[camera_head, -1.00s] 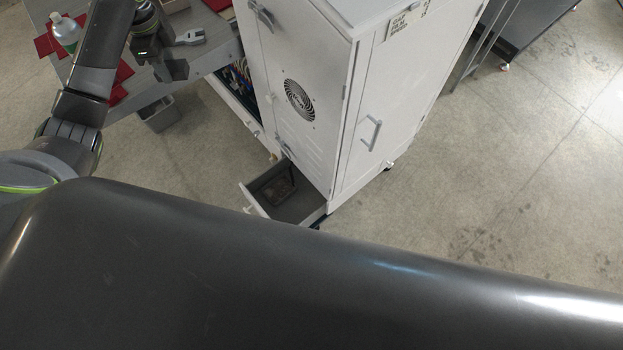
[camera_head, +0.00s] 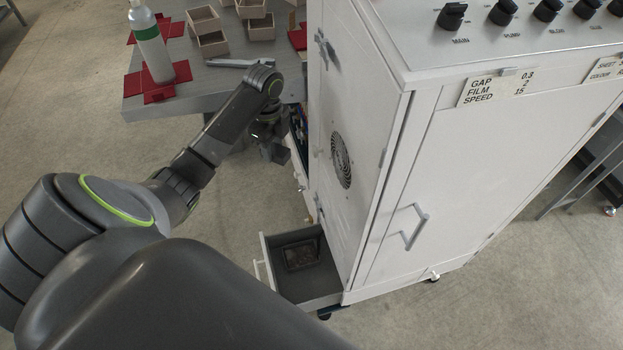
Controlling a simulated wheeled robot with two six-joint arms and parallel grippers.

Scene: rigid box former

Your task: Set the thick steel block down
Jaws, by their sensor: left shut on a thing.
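My left gripper (camera_head: 273,152) hangs below its wrist, beside the left side of the white machine cabinet (camera_head: 365,150) and in front of the grey table's edge. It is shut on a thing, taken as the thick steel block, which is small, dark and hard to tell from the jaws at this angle. It is held clear of the floor. My right gripper is out of view.
An open drawer (camera_head: 318,287) low on the cabinet holds a dark flat thing (camera_head: 301,255). The grey table (camera_head: 215,82) carries a bottle (camera_head: 150,45), a wrench (camera_head: 240,63), red flat blanks (camera_head: 133,84) and several small boxes (camera_head: 205,22). Floor left of the drawer is clear.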

